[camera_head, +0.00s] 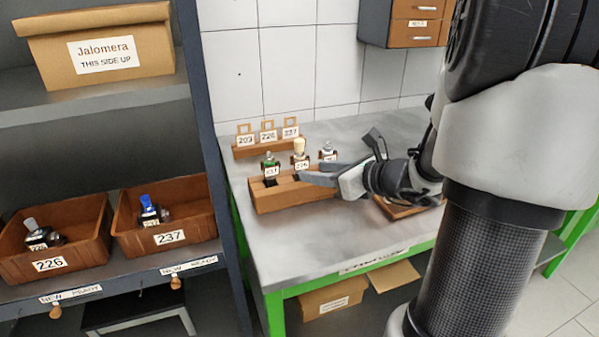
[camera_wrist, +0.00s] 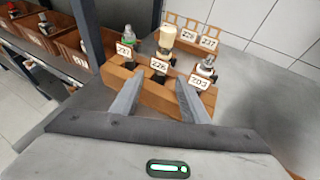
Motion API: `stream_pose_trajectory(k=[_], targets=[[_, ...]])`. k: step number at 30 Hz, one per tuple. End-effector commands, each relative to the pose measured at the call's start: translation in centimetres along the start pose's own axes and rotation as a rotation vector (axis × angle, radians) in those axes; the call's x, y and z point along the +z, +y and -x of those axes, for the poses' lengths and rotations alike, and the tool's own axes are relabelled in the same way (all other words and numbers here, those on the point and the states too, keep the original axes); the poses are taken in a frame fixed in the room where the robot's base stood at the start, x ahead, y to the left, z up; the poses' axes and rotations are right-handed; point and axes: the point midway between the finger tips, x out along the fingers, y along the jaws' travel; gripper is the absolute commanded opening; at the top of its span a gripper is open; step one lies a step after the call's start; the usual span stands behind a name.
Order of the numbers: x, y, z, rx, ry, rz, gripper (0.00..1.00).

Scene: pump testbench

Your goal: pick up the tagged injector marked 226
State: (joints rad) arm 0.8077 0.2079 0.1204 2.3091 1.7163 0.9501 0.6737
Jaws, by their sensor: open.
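The injector tagged 226 (camera_wrist: 165,44) has a cream cap and stands upright in the middle of a wooden rack (camera_wrist: 143,89). It also shows in the head view (camera_head: 300,149), with its tag partly hard to read. A green-topped injector (camera_wrist: 128,60) stands to its left and a grey-topped one tagged 203 (camera_wrist: 206,67) to its right. My gripper (camera_wrist: 161,82) is open and empty. Its fingers point toward the rack, in front of the 226 injector and apart from it in the wrist view. In the head view, my gripper (camera_head: 318,172) is at the rack's right side.
A wooden stand with tags 203, 226 and 237 (camera_head: 268,145) is behind the rack on the grey bench (camera_head: 290,245). On the left shelf, bins marked 226 (camera_head: 49,265) and 237 (camera_head: 170,238) each hold an injector. The bench front is clear.

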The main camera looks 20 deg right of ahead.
Motion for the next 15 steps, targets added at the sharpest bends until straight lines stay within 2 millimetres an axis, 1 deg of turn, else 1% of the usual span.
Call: stream_pose_trajectory(k=[4,10,12,15], targets=[[-0.2,-0.1,-1.4,0.002,0.001,0.001,0.41],[-0.2,-0.2,-4.4,0.001,0.001,0.000,0.41],[0.0,-0.2,-5.0,0.002,0.000,0.001,0.41],[0.1,-0.2,-5.1,0.000,0.001,0.001,0.41]])
